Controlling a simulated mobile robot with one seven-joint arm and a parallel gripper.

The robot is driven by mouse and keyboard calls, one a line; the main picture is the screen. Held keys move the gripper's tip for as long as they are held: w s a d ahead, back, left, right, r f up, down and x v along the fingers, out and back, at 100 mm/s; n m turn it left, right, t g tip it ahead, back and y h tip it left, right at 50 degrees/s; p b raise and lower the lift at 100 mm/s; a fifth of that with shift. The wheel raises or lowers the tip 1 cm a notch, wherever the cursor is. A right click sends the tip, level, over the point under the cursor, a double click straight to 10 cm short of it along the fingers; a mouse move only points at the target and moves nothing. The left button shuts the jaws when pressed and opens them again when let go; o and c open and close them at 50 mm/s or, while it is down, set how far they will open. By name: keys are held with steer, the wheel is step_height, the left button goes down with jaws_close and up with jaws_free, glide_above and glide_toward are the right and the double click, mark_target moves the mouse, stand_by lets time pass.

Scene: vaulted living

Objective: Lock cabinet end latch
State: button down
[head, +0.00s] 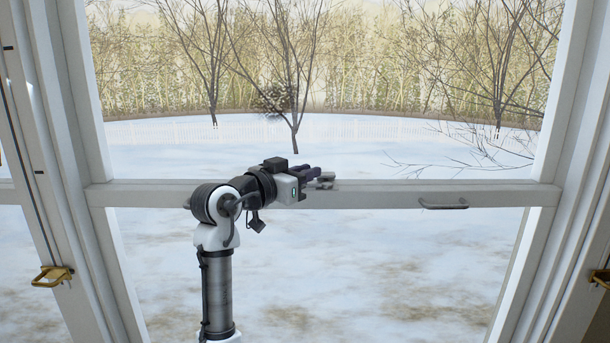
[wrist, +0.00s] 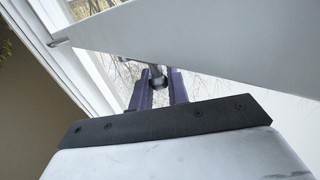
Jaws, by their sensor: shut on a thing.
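No cabinet is recognisable; the fitting at my gripper is on a large white-framed window. A small grey metal latch (head: 326,181) sits on the window's horizontal middle rail (head: 370,194), near its centre. My gripper (head: 312,172) reaches the latch from the left, and its dark purple fingers partly hide it. In the wrist view my gripper (wrist: 160,88) is shut on a rounded grey metal part of the latch (wrist: 157,72), held between the two fingers. The rest of the latch is mostly hidden, so I cannot tell whether it is locked.
A grey pull handle (head: 443,205) is on the rail to the right. Brass fittings sit on the left side frame (head: 52,276) and right side frame (head: 601,278). In the wrist view, a broad pale surface (wrist: 220,40) passes close above the fingers. Glass surrounds the rail.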

steer(key=shift+w+m+g+h, duration=0.1)
steer(key=shift+m+g+h, duration=0.3)
steer(key=shift+h, duration=0.1)
steer(key=c, duration=1.5)
jaws_free()
steer(key=b+v, duration=0.5)
steer(key=v, duration=0.9)
steer(key=shift+r, duration=0.1)
steer(key=shift+d, duration=0.1)
